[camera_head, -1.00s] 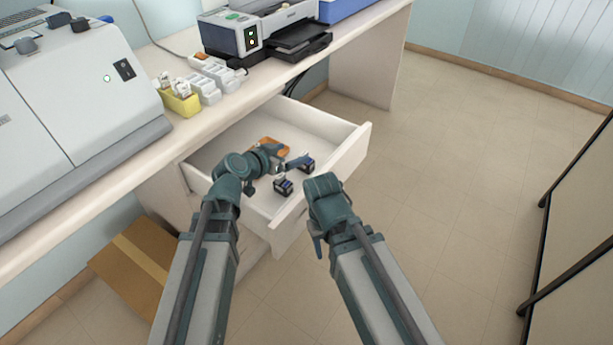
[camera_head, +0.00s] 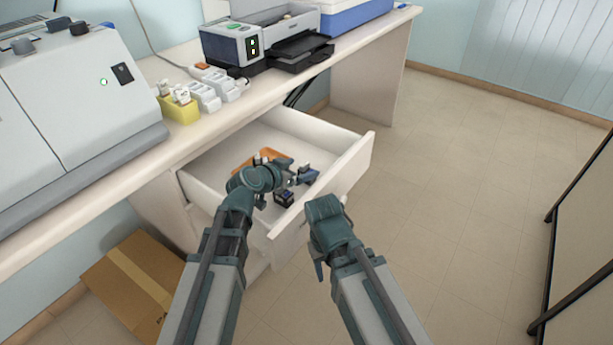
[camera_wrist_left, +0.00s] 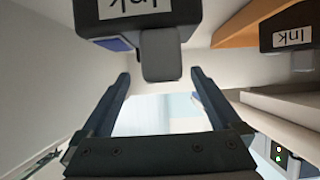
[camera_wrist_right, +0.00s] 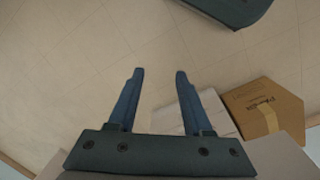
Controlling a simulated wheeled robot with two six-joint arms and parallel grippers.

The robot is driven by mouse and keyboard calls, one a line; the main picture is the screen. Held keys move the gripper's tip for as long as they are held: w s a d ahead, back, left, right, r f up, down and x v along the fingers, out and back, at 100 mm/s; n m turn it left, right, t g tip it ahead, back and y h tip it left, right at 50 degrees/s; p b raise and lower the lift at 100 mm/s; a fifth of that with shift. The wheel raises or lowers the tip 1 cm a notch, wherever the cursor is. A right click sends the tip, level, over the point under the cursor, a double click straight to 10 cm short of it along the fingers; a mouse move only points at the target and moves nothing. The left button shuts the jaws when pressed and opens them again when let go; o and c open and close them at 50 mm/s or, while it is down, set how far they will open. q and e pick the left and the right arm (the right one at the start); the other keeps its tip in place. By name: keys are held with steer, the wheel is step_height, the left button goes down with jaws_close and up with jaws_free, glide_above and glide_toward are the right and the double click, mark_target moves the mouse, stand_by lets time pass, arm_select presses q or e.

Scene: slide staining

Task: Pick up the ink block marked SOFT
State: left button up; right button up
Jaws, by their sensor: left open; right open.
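My left gripper (camera_head: 303,179) is open and reaches into the open drawer (camera_head: 352,150). One dark ink block (camera_head: 284,198) sits in the drawer near its front; a second shows partly beside the left gripper's fingers. In the left wrist view, a black ink block (camera_wrist_left: 140,12) with a white "Ink" label is just ahead of the fingers. Its grey tab (camera_wrist_left: 160,58) lies ahead of the gap between the open fingertips (camera_wrist_left: 160,77). Another "Ink" block (camera_wrist_left: 292,38) is at the right. No SOFT marking is readable. My right gripper (camera_wrist_right: 159,74) is open and empty, over the floor.
An orange tray (camera_head: 243,167) lies in the drawer, partly behind my left arm. The counter holds a grey machine (camera_head: 75,95), a yellow holder (camera_head: 182,109), white holders (camera_head: 207,97) and a printer (camera_head: 232,45). A cardboard box (camera_head: 135,275) stands below.

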mark_target(307, 170)
arm_select(q)
steer(key=b+x, duration=0.1)
steer(key=x, duration=0.2)
steer(key=shift+w+d+f, duration=0.2)
steer(key=shift+d+f, duration=0.05)
steer(key=shift+c, duration=0.4)
steer(key=c, duration=1.4)
steer(key=shift+r, duration=0.15)
